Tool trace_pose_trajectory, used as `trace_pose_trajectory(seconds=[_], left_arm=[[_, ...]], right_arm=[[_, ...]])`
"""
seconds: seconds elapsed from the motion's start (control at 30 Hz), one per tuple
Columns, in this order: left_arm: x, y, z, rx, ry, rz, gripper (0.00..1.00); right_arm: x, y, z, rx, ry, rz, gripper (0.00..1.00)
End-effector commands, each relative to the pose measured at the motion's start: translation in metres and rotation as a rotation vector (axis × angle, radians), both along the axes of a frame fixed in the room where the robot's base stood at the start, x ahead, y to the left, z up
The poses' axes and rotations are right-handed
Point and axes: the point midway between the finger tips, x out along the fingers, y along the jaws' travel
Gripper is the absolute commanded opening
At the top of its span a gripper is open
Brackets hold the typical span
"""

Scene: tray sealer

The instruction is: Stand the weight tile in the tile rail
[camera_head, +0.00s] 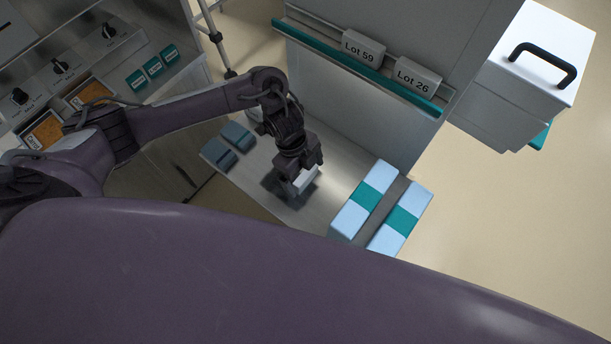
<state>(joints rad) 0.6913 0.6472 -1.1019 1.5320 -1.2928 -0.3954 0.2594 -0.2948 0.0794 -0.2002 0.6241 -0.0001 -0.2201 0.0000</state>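My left gripper (300,182) points down over the metal worktop (325,205). A pale grey tile (305,179) is between its fingers, and they appear shut on it. No lettering shows on this tile, so I cannot read whether it is the weight tile. A dark shadow lies under the gripper, and the tile seems just above the worktop. The teal tile rail (330,47) runs along the grey upright panel, with a "Lot 59" tile (362,48) and a "Lot 26" tile (417,78) standing in it, apart. My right gripper is not in view.
Two light-blue packs with teal bands (355,213) (385,238) lie at the worktop's right. Two blue-grey blocks (220,153) (238,136) sit at its left. A white box with a black handle (530,95) stands right of the panel. A knobbed control panel (60,66) is at far left.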

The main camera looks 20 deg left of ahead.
Motion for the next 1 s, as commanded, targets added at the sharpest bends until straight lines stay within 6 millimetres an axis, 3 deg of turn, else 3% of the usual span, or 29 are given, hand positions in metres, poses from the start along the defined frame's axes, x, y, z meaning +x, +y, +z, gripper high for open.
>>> trace_pose_trajectory(seconds=[0.03,0.3,0.37,0.57,0.77,0.87,1.0], left_arm=[[0.0,0.0,0.0,0.0,0.0,0.0,0.85],[0.0,0.0,0.0,0.0,0.0,0.0,0.5],[0.0,0.0,0.001,0.0,-0.001,0.0,0.47],[0.0,0.0,0.002,0.0,-0.001,0.0,0.47],[0.001,0.0,0.016,-0.001,-0.002,0.0,0.47],[0.001,0.0,0.032,-0.001,-0.004,-0.001,0.47],[0.002,0.001,0.069,0.0,-0.009,-0.003,0.47]], right_arm=[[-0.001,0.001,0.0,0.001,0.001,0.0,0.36],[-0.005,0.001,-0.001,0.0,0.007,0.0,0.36],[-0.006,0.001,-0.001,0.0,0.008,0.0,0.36],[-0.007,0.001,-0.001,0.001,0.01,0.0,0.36],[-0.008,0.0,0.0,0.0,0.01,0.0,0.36],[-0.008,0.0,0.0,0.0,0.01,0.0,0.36],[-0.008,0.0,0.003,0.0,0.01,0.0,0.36]])
